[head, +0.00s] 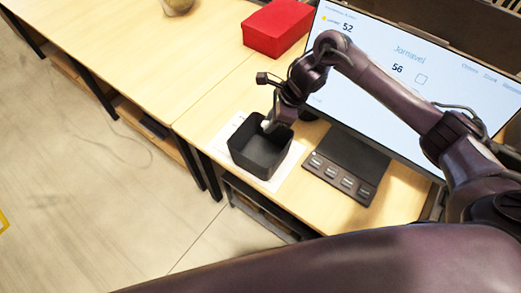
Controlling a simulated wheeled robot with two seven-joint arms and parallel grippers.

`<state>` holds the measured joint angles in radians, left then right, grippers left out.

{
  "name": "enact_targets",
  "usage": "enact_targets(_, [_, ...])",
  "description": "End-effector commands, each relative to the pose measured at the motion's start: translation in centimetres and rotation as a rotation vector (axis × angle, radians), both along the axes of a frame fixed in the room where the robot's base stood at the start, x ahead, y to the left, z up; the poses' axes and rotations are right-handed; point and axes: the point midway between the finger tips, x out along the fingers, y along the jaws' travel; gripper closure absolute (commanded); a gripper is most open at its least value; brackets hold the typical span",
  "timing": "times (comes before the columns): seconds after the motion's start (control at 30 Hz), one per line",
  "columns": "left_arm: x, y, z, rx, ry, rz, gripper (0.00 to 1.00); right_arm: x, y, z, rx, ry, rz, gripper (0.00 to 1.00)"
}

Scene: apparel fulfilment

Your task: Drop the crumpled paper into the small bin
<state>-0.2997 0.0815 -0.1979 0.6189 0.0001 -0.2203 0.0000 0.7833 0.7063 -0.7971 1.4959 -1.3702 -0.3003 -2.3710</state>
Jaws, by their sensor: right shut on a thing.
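The small bin (259,156) is a black, open-topped square container on the light wooden table near its front left edge. My right gripper (268,126) reaches down from the upper right and is at the bin's far right rim, over its opening. It is shut on a small white piece, the crumpled paper (267,125), of which only a little shows between the fingers. I cannot tell how deep the paper is inside the bin. My left gripper is not in view.
White paper (293,164) lies under the bin. A dark panel with several buttons (341,180) sits right of it. A large screen (408,74) stands behind. A red box (277,28) is at the back. Another table (130,55) on the left is mostly bare.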

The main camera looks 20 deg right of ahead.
Motion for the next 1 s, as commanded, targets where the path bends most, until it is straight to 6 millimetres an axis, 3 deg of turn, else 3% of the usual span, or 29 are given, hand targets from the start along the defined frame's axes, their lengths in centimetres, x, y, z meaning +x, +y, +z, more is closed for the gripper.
enact_targets(0.03, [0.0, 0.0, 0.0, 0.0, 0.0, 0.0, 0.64, 0.0, 0.0, 0.0, 0.0, 0.0, 0.0, 0.76])
enact_targets(0.23, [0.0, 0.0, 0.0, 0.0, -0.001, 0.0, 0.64, 0.0, 0.0, 0.0, 0.0, 0.0, 0.0, 0.52])
enact_targets(0.57, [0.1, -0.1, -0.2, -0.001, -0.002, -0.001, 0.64, 0.0, -0.3, 0.4, -0.002, -0.002, 0.0, 0.52])
enact_targets(0.73, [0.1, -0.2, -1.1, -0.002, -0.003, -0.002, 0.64, -0.3, -1.3, 2.7, -0.004, -0.006, 0.0, 0.52])
enact_targets(1.0, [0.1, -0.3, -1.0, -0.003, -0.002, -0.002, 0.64, -0.8, -2.9, 6.5, -0.003, -0.003, -0.001, 0.52])
